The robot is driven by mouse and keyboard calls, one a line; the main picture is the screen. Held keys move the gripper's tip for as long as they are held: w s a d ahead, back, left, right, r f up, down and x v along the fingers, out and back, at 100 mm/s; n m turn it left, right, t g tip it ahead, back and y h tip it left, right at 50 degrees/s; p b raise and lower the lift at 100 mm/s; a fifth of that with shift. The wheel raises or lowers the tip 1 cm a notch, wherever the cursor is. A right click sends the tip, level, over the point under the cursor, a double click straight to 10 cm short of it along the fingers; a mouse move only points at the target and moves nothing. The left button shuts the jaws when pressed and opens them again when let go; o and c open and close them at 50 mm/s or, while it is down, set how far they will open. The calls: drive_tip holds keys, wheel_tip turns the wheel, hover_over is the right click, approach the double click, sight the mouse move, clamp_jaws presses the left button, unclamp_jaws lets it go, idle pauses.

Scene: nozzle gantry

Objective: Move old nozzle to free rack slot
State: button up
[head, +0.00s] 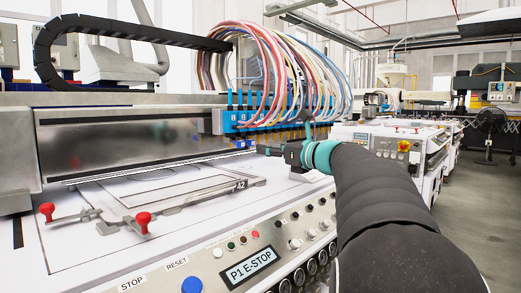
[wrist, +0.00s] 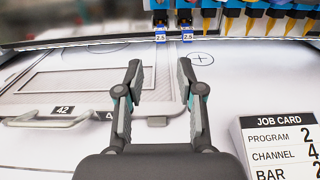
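My gripper (wrist: 160,68) is open and empty in the wrist view, its two fingers pointing toward the gantry. Just beyond the fingertips are two small blue pieces marked 2.5, a left one (wrist: 161,36) and a right one (wrist: 187,35). Several yellow-tipped nozzles (wrist: 252,20) hang in a row to their right. In the head view my gripper (head: 268,150) is low beside the blue nozzle bar (head: 262,118). I cannot tell which nozzle is the old one. No rack with a free slot can be clearly made out.
A job card (wrist: 277,145) stands right of my gripper. A metal frame marked 42 (head: 205,200) with red-knobbed clamps (head: 143,219) lies on the white bed. Coloured hoses (head: 280,65) rise above the bar. The control panel display (head: 252,264) reads P1 E-STOP.

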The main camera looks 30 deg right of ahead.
sight(243, 143)
drive_tip(key=shift+x, duration=1.75)
drive_tip(key=shift+p+x, duration=1.2)
drive_tip(key=shift+x, duration=1.8)
drive_tip(key=shift+d, duration=0.1)
clamp_jaws()
drive_tip(key=shift+r+p, duration=0.2)
drive_tip(key=shift+p, duration=0.1)
drive_tip(key=b+v, duration=0.1)
drive_tip(key=v, duration=0.5)
drive_tip(key=shift+s, duration=0.2)
